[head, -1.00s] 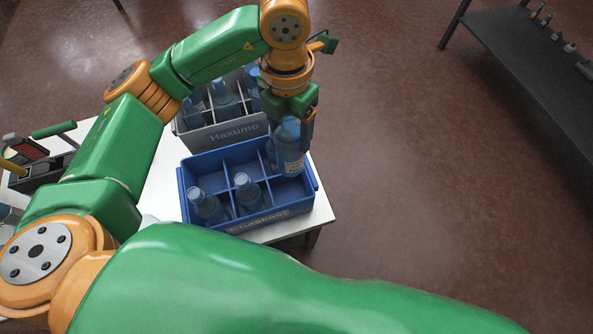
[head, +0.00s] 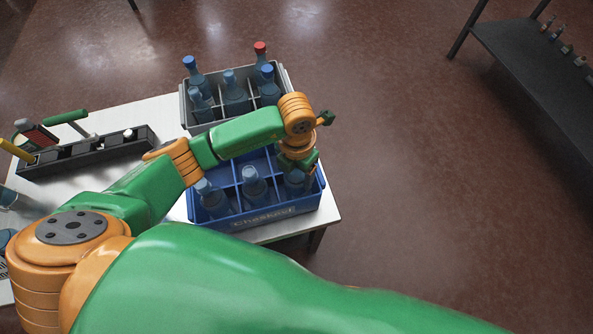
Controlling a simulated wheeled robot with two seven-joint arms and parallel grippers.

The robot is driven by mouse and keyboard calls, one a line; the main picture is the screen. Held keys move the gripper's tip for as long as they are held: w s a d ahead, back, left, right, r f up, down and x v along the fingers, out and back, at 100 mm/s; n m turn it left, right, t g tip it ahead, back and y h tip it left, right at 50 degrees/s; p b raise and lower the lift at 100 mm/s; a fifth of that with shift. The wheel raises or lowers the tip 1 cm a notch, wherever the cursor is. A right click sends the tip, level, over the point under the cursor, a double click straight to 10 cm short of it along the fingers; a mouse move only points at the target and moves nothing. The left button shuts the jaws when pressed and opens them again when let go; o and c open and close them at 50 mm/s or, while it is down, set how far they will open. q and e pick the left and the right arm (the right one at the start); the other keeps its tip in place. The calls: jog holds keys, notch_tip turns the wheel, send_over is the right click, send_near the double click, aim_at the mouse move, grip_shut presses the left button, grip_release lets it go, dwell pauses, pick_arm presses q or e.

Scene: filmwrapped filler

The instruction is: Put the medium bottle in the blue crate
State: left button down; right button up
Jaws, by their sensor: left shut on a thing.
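The blue crate (head: 276,213) stands on the white table, divided into compartments. A bottle stands in its front left compartment (head: 213,203) and another in its front middle compartment (head: 255,190). My left gripper (head: 302,168) is over the right side of the crate, pointing down and shut on a blue bottle (head: 295,184). The held bottle is low in the front right compartment; whether it touches the crate floor is hidden. My forearm covers part of the crate's back row. My right gripper is not in view.
A grey crate (head: 186,107) with several bottles, one red-capped (head: 260,49), stands behind the blue crate. A dark tool tray (head: 88,152) lies at the table's left. A dark shelf (head: 530,75) stands far right, with open floor between.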

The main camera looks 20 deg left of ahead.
pick_arm(q)
jog(key=shift+c, duration=1.2)
grip_release()
jog(key=shift+r, duration=0.1)
notch_tip(320, 180, up, 12)
jog(key=shift+r+p, duration=0.1)
jog(key=shift+p, duration=0.35)
jog(key=shift+s, duration=0.1)
